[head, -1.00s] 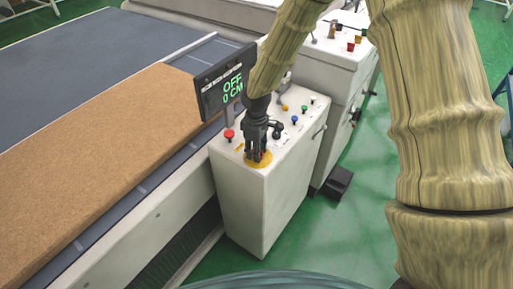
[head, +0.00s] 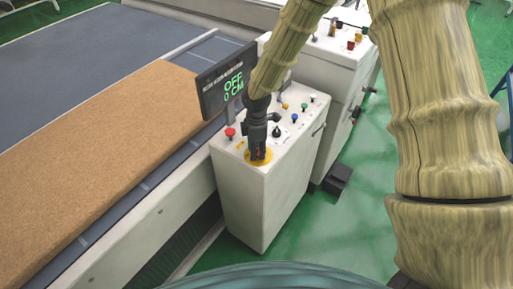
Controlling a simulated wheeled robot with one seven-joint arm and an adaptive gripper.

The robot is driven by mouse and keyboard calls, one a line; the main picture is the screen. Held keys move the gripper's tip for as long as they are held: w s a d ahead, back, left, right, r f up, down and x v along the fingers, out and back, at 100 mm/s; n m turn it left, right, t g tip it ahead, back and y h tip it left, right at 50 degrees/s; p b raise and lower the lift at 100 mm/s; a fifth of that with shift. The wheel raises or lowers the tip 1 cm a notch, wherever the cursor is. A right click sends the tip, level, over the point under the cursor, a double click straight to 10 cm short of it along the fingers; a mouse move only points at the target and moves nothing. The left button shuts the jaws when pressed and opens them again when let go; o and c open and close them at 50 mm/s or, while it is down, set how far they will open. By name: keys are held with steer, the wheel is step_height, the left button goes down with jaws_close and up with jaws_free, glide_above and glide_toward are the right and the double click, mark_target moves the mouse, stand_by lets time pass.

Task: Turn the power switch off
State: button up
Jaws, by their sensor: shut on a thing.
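My gripper (head: 258,156) points down onto the top of the white control box (head: 262,200), over the yellow round plate (head: 258,163) near its front edge. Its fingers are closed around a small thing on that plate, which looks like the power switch. The fingers hide most of it, with a bit of red showing between them.
A red button (head: 230,132), a black knob (head: 277,132), a blue button (head: 294,117) and other buttons share the box top. A brown mattress (head: 110,145) lies on the conveyor (head: 90,45) at left. A second white cabinet (head: 335,95) stands behind.

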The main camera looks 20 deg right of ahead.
steer(key=shift+r, duration=0.1)
stand_by(0.3)
steer(key=o, duration=1)
steer(key=shift+c, duration=0.2)
step_height(320, 180, up, 12)
